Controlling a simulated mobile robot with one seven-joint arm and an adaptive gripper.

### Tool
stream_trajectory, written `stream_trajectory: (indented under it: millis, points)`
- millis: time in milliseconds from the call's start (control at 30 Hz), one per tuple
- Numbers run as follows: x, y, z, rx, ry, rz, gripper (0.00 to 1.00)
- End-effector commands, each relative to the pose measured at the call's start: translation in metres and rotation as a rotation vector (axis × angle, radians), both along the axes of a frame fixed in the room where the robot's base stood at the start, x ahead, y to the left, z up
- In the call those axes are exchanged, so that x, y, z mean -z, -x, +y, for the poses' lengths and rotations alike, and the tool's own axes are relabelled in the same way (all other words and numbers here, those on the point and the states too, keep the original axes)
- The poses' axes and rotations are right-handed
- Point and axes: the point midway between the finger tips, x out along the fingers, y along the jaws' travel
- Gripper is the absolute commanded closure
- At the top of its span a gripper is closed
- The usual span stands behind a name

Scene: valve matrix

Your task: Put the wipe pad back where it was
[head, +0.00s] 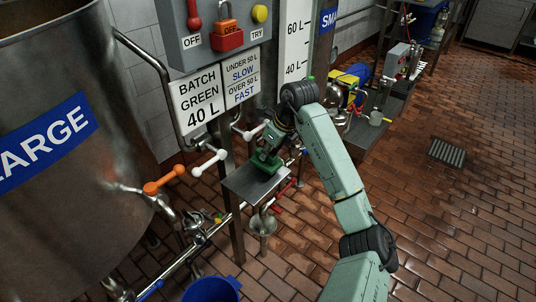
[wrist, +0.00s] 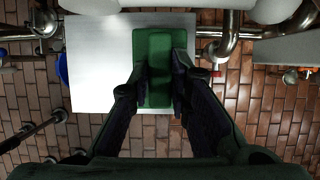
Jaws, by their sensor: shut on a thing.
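The wipe pad is a green block (wrist: 154,52) between the two fingers of my gripper (wrist: 160,84) in the wrist view. The fingers press on its left and right sides. In the head view the green pad (head: 263,162) is at or just over a small grey metal stand top (head: 240,182), with my gripper (head: 268,152) above it. In the wrist view the stand top (wrist: 95,65) shows bare to the left of the pad. I cannot tell whether the pad touches the surface.
A large steel tank (head: 60,150) stands at the left. An orange-handled valve (head: 164,180) and white-handled valves (head: 209,162) are beside the stand. A control box with signs (head: 212,30) hangs behind. A blue bucket (head: 212,290) is at the front. Tiled floor is open at right.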

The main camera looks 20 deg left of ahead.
Motion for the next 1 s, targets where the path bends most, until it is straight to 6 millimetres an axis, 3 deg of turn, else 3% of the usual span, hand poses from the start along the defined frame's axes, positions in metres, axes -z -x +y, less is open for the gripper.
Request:
stream_trajectory:
  millis: [167, 467, 500, 800, 1000]
  points:
    - [0.019, 0.001, 0.001, 0.0, -0.002, 0.0, 1.0]
    - [0.022, 0.001, 0.0, 0.0, -0.002, -0.002, 1.0]
    - [0.023, 0.001, 0.0, 0.0, -0.002, -0.002, 0.82]
    - [0.022, 0.001, 0.0, 0.0, -0.002, -0.001, 0.62]
    - [0.022, 0.001, 0.0, 0.0, -0.002, -0.001, 0.62]
